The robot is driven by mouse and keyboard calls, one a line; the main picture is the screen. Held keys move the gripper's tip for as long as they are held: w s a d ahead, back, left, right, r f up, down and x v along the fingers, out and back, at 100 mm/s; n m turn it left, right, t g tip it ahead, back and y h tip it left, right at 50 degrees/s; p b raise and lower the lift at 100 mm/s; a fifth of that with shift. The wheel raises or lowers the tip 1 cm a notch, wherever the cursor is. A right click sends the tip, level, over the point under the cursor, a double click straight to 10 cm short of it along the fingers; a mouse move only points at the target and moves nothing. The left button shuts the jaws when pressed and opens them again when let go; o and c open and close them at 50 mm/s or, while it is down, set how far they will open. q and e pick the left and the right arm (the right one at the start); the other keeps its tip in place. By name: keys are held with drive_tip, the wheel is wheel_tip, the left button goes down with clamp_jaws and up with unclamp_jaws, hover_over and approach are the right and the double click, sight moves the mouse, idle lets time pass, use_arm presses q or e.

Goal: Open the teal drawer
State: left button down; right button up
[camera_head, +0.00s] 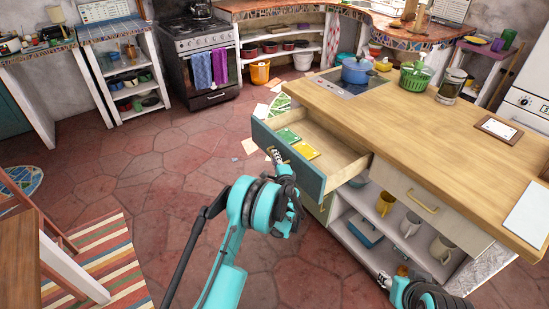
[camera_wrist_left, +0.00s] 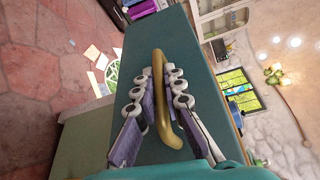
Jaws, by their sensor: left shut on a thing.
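The teal drawer (camera_head: 292,160) stands pulled out from the left end of the wooden-topped island in the head view. Its inside shows, with green and yellow flat items (camera_head: 297,145) in it. Its teal front fills the middle of the left wrist view, with a curved brass handle (camera_wrist_left: 162,95). My left gripper (camera_head: 276,155) is at the drawer front, its fingers on both sides of the handle, shut on it; the fingers also show in the left wrist view (camera_wrist_left: 163,82). My right gripper (camera_head: 384,280) is low by the island's open shelf, its fingers small and unclear.
The island top (camera_head: 410,125) bears a blue pot (camera_head: 357,71), a green basket (camera_head: 414,77) and a jar. A second drawer (camera_head: 408,190) with a brass handle is shut. Mugs stand on the shelf below. Tiled floor (camera_head: 150,180) lies clear left of the drawer.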

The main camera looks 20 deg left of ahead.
use_arm(q)
drive_tip(key=c, duration=1.6)
unclamp_jaws()
drive_tip(key=f+v, duration=0.1)
drive_tip(key=v, duration=1.1)
drive_tip(key=shift+r, duration=0.45)
drive_tip(key=shift+d, duration=0.1)
